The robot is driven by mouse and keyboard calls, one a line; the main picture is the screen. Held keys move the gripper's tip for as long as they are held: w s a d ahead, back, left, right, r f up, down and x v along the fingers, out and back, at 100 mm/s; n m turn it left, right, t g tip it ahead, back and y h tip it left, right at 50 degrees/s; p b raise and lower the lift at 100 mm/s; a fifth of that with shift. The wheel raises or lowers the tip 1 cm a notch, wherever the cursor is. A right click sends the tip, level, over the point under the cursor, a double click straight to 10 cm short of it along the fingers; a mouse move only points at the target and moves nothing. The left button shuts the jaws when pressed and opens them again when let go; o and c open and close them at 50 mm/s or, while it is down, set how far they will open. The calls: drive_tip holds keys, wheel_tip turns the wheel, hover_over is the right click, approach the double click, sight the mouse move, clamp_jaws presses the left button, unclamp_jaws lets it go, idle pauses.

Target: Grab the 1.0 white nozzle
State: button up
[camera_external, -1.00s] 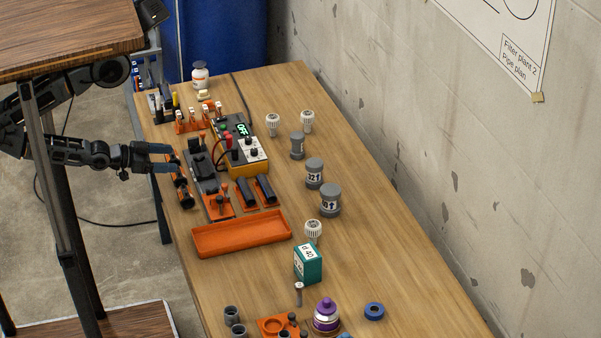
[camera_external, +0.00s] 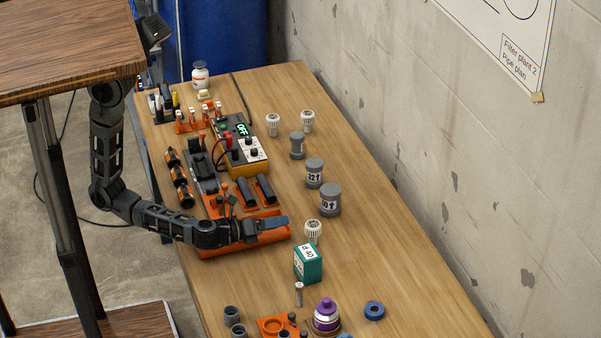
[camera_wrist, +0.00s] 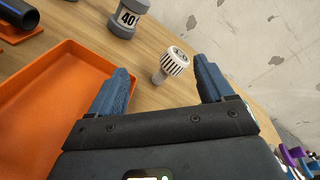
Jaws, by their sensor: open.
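The other two, a left one (camera_external: 273,124) and a right one (camera_external: 307,120), stand farther back. No 1.0 marking is readable on any of them. My gripper is open and empty, low over the orange tray, fingers pointing toward the nearest nozzle, with a gap left between them and it.
The orange tray (camera_wrist: 62,110) lies beneath my gripper. A grey fitting marked 40 (camera_wrist: 127,18) stands behind the nearest nozzle, and a teal box (camera_external: 307,264) stands in front of it. The wall (camera_external: 440,170) bounds the bench on the right. Bare wood lies right of the nozzle.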

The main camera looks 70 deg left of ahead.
sight(306, 230)
drive_tip(key=d+m, duration=0.1)
drive_tip(key=m, duration=0.1)
drive_tip(key=w+d+f+m+p, duration=0.1)
drive_tip(key=m, duration=0.1)
drive_tip(key=w+d+m+y, duration=0.1)
drive_tip(key=d+m, duration=0.1)
drive_tip(key=shift+w+f+t, duration=0.15)
drive_tip(key=shift+f+t, duration=0.1)
drive_tip(key=shift+t, duration=0.15)
drive_tip(key=shift+w+d+f+m+y+p, duration=0.15)
drive_tip(key=shift+d+m, duration=0.1)
drive_tip(key=shift+m, duration=0.3)
drive_tip(key=shift+w+d+m+y+p, duration=0.1)
drive_tip(key=shift+d+m+y+p, duration=0.1)
drive_tip(key=shift+m, duration=0.35)
drive_tip(key=shift+w+f, duration=0.1)
drive_tip(key=shift+w, duration=0.1)
drive_tip(key=w, duration=0.2)
drive_tip(key=w+a+b, duration=0.1)
drive_tip(key=w, duration=0.2)
drive_tip(key=w+b, duration=0.1)
drive_tip(key=w, duration=0.1)
drive_tip(key=shift+w+a, duration=0.15)
drive_tip(key=shift+a, duration=0.1)
drive_tip(key=c, duration=1)
